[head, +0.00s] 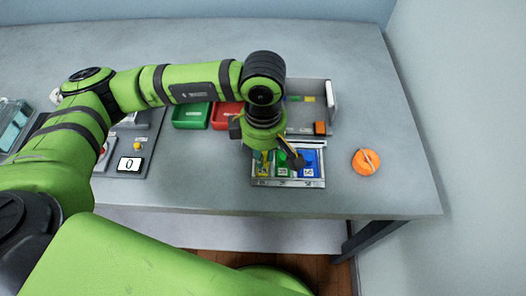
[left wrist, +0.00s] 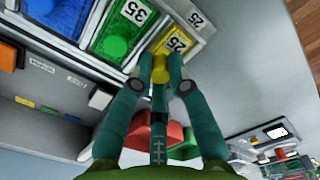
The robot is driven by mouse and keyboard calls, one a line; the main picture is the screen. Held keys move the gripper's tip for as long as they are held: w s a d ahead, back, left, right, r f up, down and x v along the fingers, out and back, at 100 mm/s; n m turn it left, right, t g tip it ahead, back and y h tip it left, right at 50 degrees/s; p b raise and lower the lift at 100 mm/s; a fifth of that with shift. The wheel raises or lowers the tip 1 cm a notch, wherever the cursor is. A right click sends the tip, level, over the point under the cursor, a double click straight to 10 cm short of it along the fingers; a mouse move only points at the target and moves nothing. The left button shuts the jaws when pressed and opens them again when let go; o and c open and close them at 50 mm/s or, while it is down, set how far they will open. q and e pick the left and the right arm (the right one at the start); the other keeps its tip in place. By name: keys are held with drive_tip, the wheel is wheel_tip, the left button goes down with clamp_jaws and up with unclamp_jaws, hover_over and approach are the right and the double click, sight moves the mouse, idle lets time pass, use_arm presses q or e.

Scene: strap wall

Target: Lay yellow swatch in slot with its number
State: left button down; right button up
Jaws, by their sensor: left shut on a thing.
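The yellow swatch (left wrist: 180,40) bears the number 25 and has a yellow knob. My left gripper (left wrist: 160,68) is shut on that knob. In the left wrist view the swatch is at the end slot of the tray, beside the slot label 25 (left wrist: 197,19). I cannot tell whether it rests on the slot floor or is just above it. The green swatch (left wrist: 118,42), numbered 35, lies in the middle slot, and the blue swatch (left wrist: 62,14) in the far slot. In the head view the tray (head: 290,184) is near the table's front edge, partly hidden by my gripper.
A grey open box (head: 325,100) with small coloured pieces and an orange block (head: 320,128) stands behind the tray. A green bin (head: 191,116) and a red bin (head: 227,114) are left of it. An orange round object (head: 366,162) lies right, with clear table around.

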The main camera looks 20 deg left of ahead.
use_arm(q)
drive_tip(key=c, duration=0.7)
unclamp_jaws()
drive_tip(key=shift+r, duration=0.1)
drive_tip(key=shift+r+p, duration=1.1)
drive_tip(key=shift+r, duration=1.85)
drive_tip(key=shift+c, duration=1.3)
drive_tip(key=shift+r, duration=0.25)
drive_tip(key=c, duration=0.4)
wheel_tip(320, 180, up, 5)
drive_tip(key=shift+f+p, duration=0.15)
drive_tip(key=shift+p, duration=0.8)
drive_tip(key=c, duration=0.5)
drive_tip(key=shift+r, duration=0.4)
